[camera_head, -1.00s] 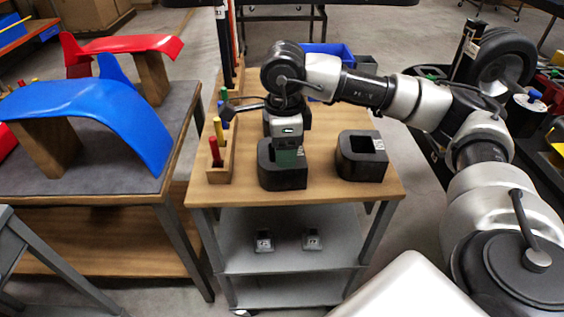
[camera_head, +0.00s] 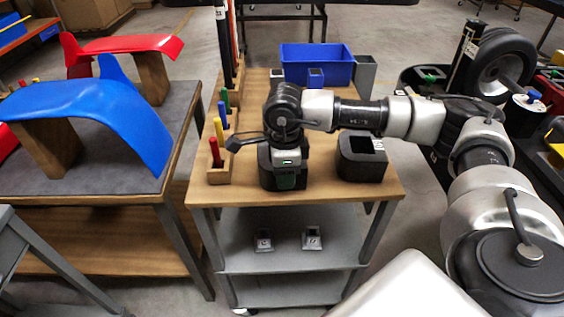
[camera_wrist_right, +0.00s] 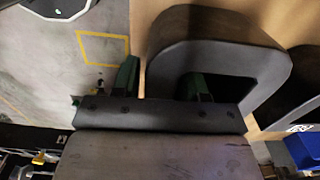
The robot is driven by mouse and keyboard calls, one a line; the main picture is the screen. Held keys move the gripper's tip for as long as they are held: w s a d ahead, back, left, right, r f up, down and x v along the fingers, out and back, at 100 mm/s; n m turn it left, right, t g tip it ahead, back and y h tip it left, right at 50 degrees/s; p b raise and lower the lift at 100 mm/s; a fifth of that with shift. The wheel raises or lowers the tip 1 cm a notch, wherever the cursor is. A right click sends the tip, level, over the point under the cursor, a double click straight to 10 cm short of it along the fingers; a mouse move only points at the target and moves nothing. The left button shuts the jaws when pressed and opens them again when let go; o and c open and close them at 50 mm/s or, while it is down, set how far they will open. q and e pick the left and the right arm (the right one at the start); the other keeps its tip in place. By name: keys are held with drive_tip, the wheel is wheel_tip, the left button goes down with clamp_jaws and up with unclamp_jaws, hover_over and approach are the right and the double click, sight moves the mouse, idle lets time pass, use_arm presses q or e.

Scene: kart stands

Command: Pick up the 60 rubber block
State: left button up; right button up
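Two black rubber blocks with square openings stand on the wooden cart top. The left block (camera_head: 265,170) is under my right gripper (camera_head: 286,176) and partly hidden by it. In the right wrist view, this block (camera_wrist_right: 215,32) has one green finger outside its wall and the other inside its opening. The right gripper (camera_wrist_right: 160,85) is open around that wall, with a small gap at the outer finger. The right block (camera_head: 358,170) stands apart and carries a white label; it also shows in the wrist view (camera_wrist_right: 300,85). I cannot read either block's number. My left gripper is not in view.
A wooden rack (camera_head: 219,172) with coloured pegs stands left of the gripper. A blue bin (camera_head: 320,66) and grey containers are at the back of the cart. Two small grey parts sit on the lower shelf (camera_head: 285,255). A table with coloured panels stands left.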

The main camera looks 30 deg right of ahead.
clamp_jaws()
drive_tip(key=shift+r, duration=0.1)
